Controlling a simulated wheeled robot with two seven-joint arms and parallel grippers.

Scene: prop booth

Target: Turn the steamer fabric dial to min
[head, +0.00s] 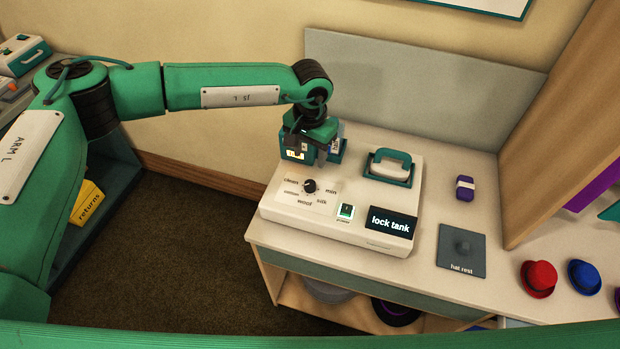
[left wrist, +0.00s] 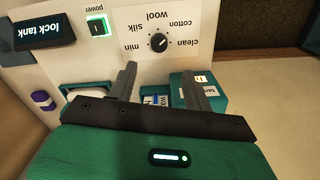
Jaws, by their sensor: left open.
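The steamer (head: 280,212) is a white box on the counter with a small black fabric dial (head: 310,186) on its top. The labels clean, cotton, wool, silk and min ring the dial. In the left wrist view the dial (left wrist: 158,43) shows a light mark that seems to point toward cotton, but it is small. My left gripper (head: 308,152) hangs behind the dial, above the back of the steamer. In the left wrist view its two fingers (left wrist: 160,82) are spread with the dial beyond the tips, not touching it. My right gripper is not in view.
A purple object (head: 465,188) and a grey hat rest (head: 462,250) stand to the right.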

